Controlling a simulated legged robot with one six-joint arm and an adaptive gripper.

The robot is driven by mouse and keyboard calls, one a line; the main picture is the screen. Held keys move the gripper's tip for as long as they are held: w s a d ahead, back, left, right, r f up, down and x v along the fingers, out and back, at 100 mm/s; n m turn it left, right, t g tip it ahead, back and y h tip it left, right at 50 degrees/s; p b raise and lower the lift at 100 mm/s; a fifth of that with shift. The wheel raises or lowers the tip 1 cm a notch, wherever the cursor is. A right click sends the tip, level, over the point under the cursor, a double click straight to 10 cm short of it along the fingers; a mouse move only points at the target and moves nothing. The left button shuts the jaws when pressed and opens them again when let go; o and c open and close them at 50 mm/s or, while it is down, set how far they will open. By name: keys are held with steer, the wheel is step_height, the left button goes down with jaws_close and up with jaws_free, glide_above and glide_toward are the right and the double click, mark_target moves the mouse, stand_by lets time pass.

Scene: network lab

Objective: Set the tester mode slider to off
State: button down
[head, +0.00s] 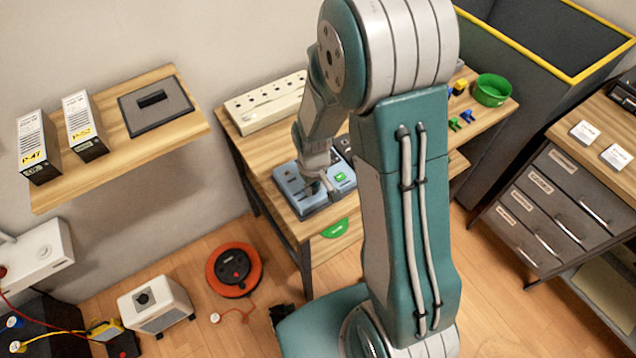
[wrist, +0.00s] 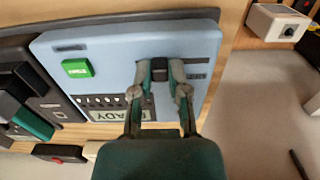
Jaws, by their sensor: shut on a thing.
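The tester is a light blue box (wrist: 115,50) lying on the wooden bench; it also shows in the head view (head: 287,180). It carries a green button (wrist: 77,68), a row of small dark sockets or lights, and a display reading "READY" (wrist: 108,116). The slider's dark knob (wrist: 160,72) sits on the right part of its face in the wrist view. My gripper (wrist: 161,82) is shut on this knob, one finger on each side. The fingers cover part of the slider track, and the small labels beside it are too blurred to read.
A dark device (wrist: 45,88) stands next to the tester. A long cream socket strip (head: 265,101) lies at the back of the bench. A green bowl (head: 491,90) and small coloured parts sit at the bench's right end. An orange cable reel (head: 233,268) lies on the floor.

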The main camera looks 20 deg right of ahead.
mark_target(299, 200)
steer(key=a, duration=0.2)
steer(key=s+a, duration=0.1)
steer(key=a, duration=0.1)
steer(key=shift+d, duration=0.2)
steer(key=c, duration=0.7)
jaws_free()
steer(key=shift+s+a, duration=0.1)
steer(key=shift+c, duration=0.2)
steer(key=shift+o, duration=0.6)
steer(key=shift+a, duration=0.25)
steer(key=shift+d+r, duration=0.2)
steer(key=shift+r, duration=0.2)
step_height(299, 200, up, 11)
steer(key=shift+a, duration=0.25)
